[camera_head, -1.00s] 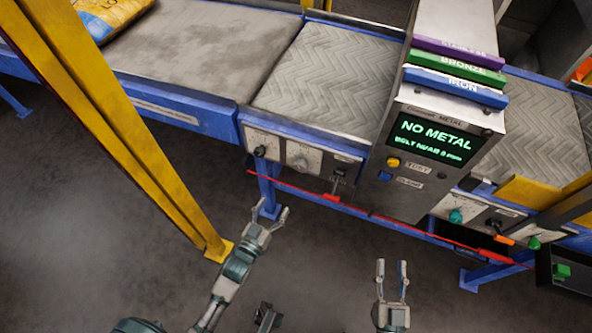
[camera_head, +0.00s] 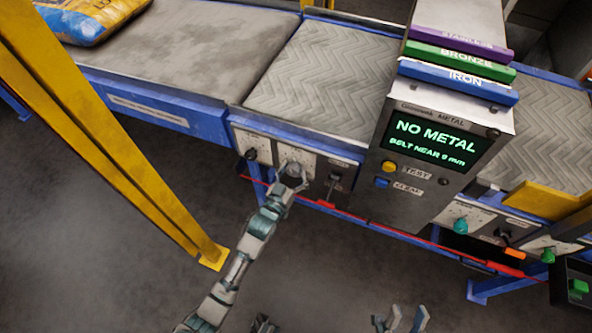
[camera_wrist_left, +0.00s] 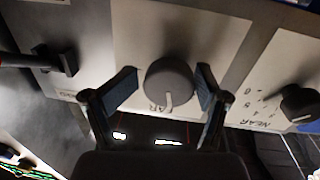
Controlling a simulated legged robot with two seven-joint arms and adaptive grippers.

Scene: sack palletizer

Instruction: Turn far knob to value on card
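The grey far knob (camera_wrist_left: 170,82) sits on a pale panel in the left wrist view, with a white pointer line toward the bottom of the picture. Its label reads partly "AR"; its scale is mostly hidden. My left gripper (camera_wrist_left: 165,88) is open, with one finger on each side of the knob and small gaps showing. In the head view my left gripper (camera_head: 291,176) covers most of that knob. My right gripper (camera_head: 402,318) is open and empty at the bottom edge. I cannot identify a value card.
A black knob (camera_wrist_left: 299,102) labelled "NEAR" is beside the far knob. On the other side is a black lever (camera_wrist_left: 58,60). The detector screen (camera_head: 434,142) reads "NO METAL" and a belt line. A yellow post (camera_head: 110,140) stands left of my left arm.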

